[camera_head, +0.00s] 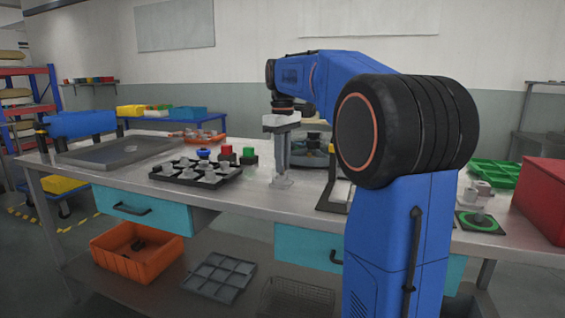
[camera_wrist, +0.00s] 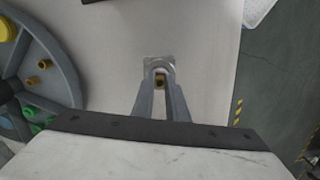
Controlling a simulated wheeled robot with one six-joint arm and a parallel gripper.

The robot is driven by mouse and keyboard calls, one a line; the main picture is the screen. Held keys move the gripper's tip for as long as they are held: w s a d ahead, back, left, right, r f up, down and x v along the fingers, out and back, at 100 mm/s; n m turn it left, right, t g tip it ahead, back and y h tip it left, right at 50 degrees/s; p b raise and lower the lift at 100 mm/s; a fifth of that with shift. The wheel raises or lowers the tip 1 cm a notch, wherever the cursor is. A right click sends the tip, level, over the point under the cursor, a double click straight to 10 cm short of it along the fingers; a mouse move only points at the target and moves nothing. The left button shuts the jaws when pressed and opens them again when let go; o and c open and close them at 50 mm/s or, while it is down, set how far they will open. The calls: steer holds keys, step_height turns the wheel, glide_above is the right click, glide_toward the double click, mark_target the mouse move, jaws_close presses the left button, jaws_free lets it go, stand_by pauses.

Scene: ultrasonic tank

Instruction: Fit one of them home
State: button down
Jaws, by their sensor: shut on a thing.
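My gripper (camera_head: 282,165) points down over the bench and is shut on a small grey, square-ended part (camera_head: 282,183). In the wrist view the gripper's fingertips (camera_wrist: 160,78) close on this part (camera_wrist: 158,62), with a brass-coloured bit between the fingers. Whether the part touches the bench top is unclear. A grey round fixture (camera_wrist: 62,60) with brass, yellow and green pieces lies left of the gripper in the wrist view. In the head view it is partly hidden behind my gripper and arm. A black tray (camera_head: 163,178) holding several grey pieces is left of the gripper.
A shallow grey tray (camera_head: 118,151) lies at the bench's left. A green-ringed pad (camera_head: 478,222) with a grey device, a green tray (camera_head: 494,173) and a red box (camera_head: 543,198) are at right. The bench in front of my gripper is bare.

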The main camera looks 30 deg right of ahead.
steer(key=shift+f, duration=0.6)
stand_by(1.0)
steer(key=c, duration=1.7)
jaws_free()
steer(key=shift+o, duration=0.2)
steer(key=shift+r, duration=0.5)
step_height(320, 180, up, 17)
steer(key=shift+f, duration=0.15)
steer(key=shift+s, duration=0.1)
steer(key=s+a+f+m+t, duration=0.1)
steer(key=s+a+f, duration=0.4)
steer(key=s+f, duration=0.25)
steer(key=s+a+f+m+t, duration=0.1)
steer(key=s+a+f+t, duration=0.1)
steer(key=s+a+f, duration=0.6)
steer(key=s+f, duration=0.4)
steer(key=f, duration=0.3)
steer(key=s+a+f+m+t, duration=0.1)
steer(key=s+f, duration=0.4)
steer(key=f, duration=0.3)
steer(key=s+a+f+m, duration=0.1)
steer(key=s+a+f, duration=0.1)
steer(key=s+f, duration=0.3)
step_height(320, 180, down, 3)
steer(key=shift+t, duration=0.4)
